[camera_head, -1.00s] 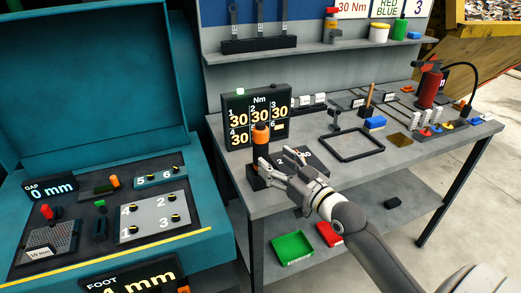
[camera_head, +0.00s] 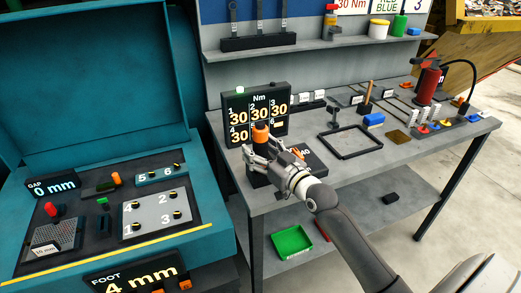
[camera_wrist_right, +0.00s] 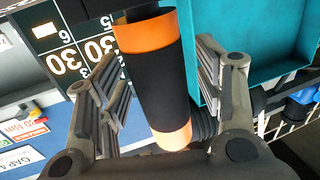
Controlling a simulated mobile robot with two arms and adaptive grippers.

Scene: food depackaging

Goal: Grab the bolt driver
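The bolt driver (camera_head: 260,136) has an orange top and stands upright at the front left of the grey workbench, in front of the Nm display. In the right wrist view the bolt driver (camera_wrist_right: 155,75) is a black cylinder with orange bands. My right gripper (camera_head: 258,155) is at the bolt driver. In the right wrist view its two fingers (camera_wrist_right: 165,85) stand apart on either side of the cylinder, with a visible gap on each side. The driver's lower part is partly hidden by the gripper in the head view. My left gripper is not in view.
The Nm display (camera_head: 256,115) stands close behind the driver. A teal machine (camera_head: 205,243) stands left. Green bin (camera_head: 292,243) sits on the lower shelf.

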